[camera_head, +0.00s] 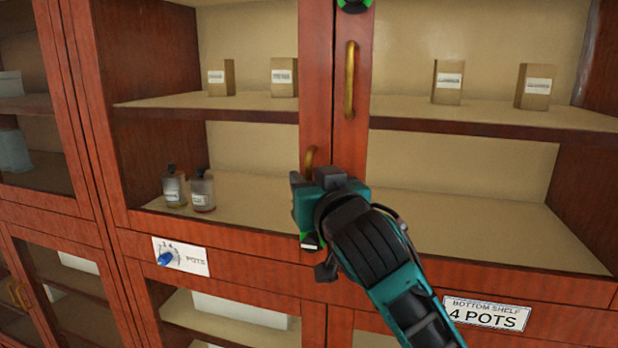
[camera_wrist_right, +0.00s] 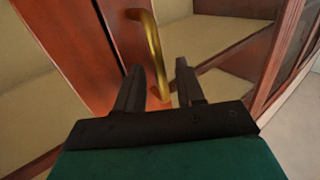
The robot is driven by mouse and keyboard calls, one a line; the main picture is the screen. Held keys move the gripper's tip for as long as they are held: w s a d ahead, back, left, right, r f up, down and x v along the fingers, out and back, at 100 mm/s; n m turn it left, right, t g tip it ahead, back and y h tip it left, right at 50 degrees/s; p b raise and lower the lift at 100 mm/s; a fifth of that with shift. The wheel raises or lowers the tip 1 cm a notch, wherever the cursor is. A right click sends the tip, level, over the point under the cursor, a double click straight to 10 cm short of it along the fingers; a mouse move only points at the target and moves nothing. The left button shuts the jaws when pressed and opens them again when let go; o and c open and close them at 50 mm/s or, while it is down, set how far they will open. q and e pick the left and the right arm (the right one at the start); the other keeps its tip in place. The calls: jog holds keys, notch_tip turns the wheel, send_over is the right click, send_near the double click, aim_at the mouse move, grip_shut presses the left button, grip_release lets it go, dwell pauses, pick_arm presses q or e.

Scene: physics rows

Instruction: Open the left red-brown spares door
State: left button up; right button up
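The left red-brown door (camera_head: 315,70) of the cabinet is glass-fronted and looks shut. Its brass handle (camera_head: 310,156) shows only at the top; my right gripper (camera_head: 308,180) hides the rest. In the right wrist view, a brass handle (camera_wrist_right: 149,45) runs down between the two spread fingers of my right gripper (camera_wrist_right: 160,85). The fingers are apart, and I cannot tell whether either touches the handle. The right door's brass handle (camera_head: 350,80) stands higher and to the right, clear of the gripper. My left gripper is not in view.
Shelves behind the doors hold small labelled boxes (camera_head: 448,82) and two bottles (camera_head: 202,190). Another cabinet (camera_head: 40,215) stands at left.

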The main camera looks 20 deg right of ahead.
jog(key=shift+s, duration=0.1)
jog(key=shift+c, duration=0.2)
grip_shut()
dwell(0.4)
